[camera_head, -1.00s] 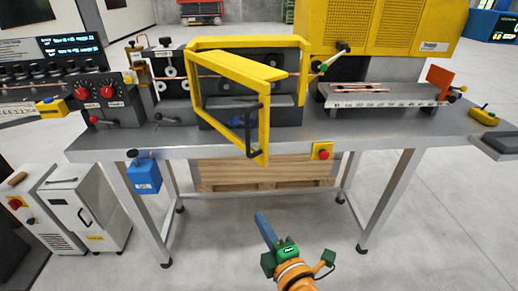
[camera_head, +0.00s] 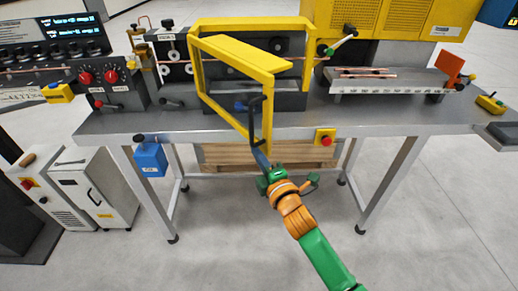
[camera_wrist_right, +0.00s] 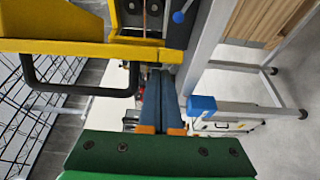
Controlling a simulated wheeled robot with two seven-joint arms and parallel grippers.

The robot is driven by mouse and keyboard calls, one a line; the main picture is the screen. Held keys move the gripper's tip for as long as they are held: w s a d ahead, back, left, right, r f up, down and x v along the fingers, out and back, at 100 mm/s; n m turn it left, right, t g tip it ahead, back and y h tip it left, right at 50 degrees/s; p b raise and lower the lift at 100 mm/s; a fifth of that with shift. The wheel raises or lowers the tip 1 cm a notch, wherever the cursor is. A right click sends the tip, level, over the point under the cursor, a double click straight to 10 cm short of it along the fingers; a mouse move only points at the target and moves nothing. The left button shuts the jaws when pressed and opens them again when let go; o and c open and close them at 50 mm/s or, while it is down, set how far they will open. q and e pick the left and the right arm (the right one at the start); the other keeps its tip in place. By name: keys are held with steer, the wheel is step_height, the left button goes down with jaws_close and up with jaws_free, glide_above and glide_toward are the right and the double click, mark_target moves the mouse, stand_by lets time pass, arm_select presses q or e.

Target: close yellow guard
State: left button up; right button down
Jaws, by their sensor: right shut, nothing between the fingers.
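The yellow guard (camera_head: 239,52) stands on the bench as a framed door, swung out toward me at an angle from its left side. Its free edge hangs out over the bench's front edge. A black bar handle (camera_head: 252,125) is on the door near that edge. In the right wrist view the guard (camera_wrist_right: 60,46) and handle (camera_wrist_right: 80,92) are at upper left, beside the fingers. My right gripper (camera_head: 260,157) is shut and empty, its blue fingers just below the handle's lower end; I cannot tell whether they touch. It also shows in the wrist view (camera_wrist_right: 160,76). My left gripper is not in view.
The metal bench (camera_head: 390,112) carries a tube rack (camera_head: 385,85) at right and a control box with red knobs (camera_head: 110,85) at left. A red button on a yellow box (camera_head: 325,138) sits on the front edge. A blue box (camera_head: 150,160) hangs at left.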

steer(key=shift+d, duration=0.2)
steer(key=shift+w, duration=0.15)
